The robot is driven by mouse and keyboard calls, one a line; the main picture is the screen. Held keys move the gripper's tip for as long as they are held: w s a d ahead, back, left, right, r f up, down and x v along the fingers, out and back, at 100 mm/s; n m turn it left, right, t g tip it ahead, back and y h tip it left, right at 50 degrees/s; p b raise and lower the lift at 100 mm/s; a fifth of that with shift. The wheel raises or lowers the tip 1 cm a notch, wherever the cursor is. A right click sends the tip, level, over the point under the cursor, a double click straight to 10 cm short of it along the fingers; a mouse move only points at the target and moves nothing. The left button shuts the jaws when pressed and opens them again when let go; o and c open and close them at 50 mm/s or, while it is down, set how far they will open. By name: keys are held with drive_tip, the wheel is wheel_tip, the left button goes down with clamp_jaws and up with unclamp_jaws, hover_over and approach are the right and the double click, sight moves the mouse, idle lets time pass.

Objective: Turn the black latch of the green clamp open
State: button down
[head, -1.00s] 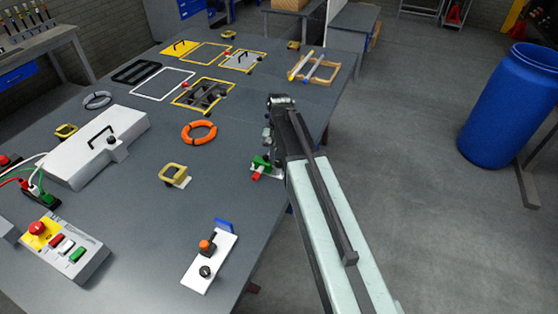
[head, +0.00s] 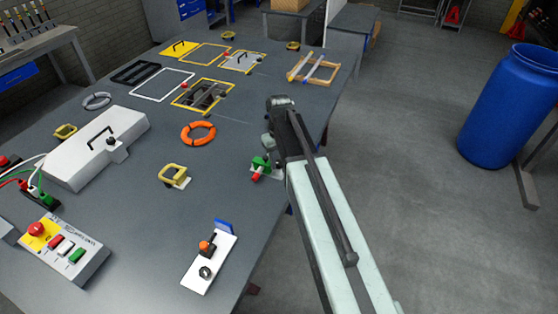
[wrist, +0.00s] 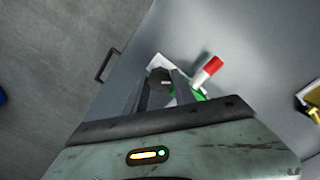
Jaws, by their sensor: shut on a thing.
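The green clamp (head: 261,162) sits on a white plate at the right edge of the grey table, with a red-tipped part (head: 257,177) pointing toward the front. In the wrist view the clamp's green body (wrist: 200,95) is partly hidden behind my gripper, and the red and white part (wrist: 208,71) sticks out to the upper right. The black latch (wrist: 160,76) shows as a dark knob between my fingertips. My gripper (wrist: 158,84) is shut on it.
An orange ring (head: 198,133) and a yellow-framed part (head: 174,176) lie left of the clamp. A white plate with an orange-topped knob (head: 207,246) lies in front. A wooden frame (head: 313,69) is farther back. A blue barrel (head: 508,105) stands on the floor at right.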

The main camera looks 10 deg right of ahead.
sight(279, 162)
drive_tip(key=n, duration=0.5)
drive_tip(key=shift+n, duration=0.3)
drive_tip(key=n, duration=0.4)
drive_tip(key=shift+n, duration=0.7)
drive_tip(key=c, duration=1.3)
unclamp_jaws()
drive_tip(key=shift+d, duration=0.1)
wheel_tip(279, 162, up, 8)
drive_tip(key=p, duration=0.8)
